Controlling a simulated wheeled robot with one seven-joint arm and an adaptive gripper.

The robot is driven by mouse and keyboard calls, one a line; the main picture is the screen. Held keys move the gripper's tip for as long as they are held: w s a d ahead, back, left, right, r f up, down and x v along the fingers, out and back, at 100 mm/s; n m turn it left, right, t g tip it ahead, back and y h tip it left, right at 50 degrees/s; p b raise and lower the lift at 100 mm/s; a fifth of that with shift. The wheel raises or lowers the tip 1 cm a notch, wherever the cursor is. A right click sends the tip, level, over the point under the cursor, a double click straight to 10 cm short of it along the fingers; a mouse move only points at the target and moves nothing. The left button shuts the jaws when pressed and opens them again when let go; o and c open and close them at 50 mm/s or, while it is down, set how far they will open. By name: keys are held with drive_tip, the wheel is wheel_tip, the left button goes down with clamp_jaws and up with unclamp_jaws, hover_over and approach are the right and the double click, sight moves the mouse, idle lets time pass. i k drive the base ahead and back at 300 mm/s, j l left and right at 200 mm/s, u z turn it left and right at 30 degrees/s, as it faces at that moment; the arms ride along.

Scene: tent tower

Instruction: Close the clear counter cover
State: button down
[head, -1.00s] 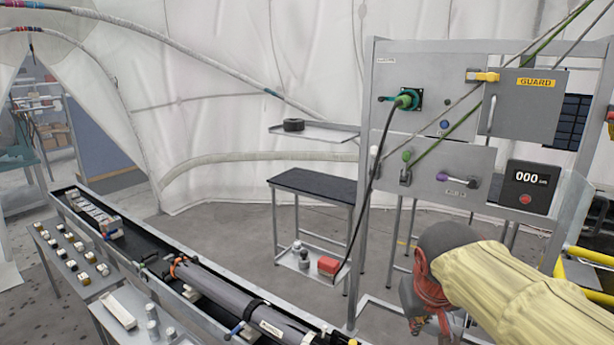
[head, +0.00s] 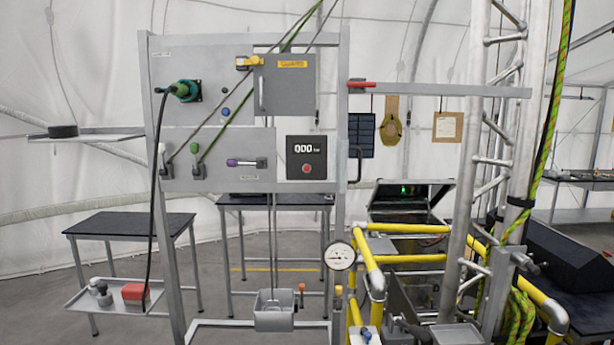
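The counter (head: 306,157) is a black box with white digits and a red button, set at the lower right of the grey panel. No clear sheet can be made out over its face. A dark curved handle (head: 357,166) stands just right of the panel's right post, at the counter's height. It may belong to the clear cover, seen nearly edge-on and swung out to the right, but the sheet itself is hard to see. My gripper and arm are out of view.
The grey panel (head: 218,110) carries levers, a green plug and a GUARD box (head: 285,85). Yellow rails (head: 369,262), a pressure gauge (head: 341,256) and a lattice mast (head: 480,130) stand to the right. A small grey bin (head: 274,310) hangs below. Floor shows at lower left.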

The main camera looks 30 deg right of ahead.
sight(359, 162)
drive_tip(key=k+l, duration=0.2)
drive_tip(key=l, duration=0.15)
drive_tip(key=k+l, duration=0.15)
drive_tip(key=l, duration=0.2)
drive_tip(key=k+l+z, duration=0.1)
drive_tip(key=l, duration=0.25)
drive_tip(key=k+l, duration=0.25)
drive_tip(key=l, duration=0.1)
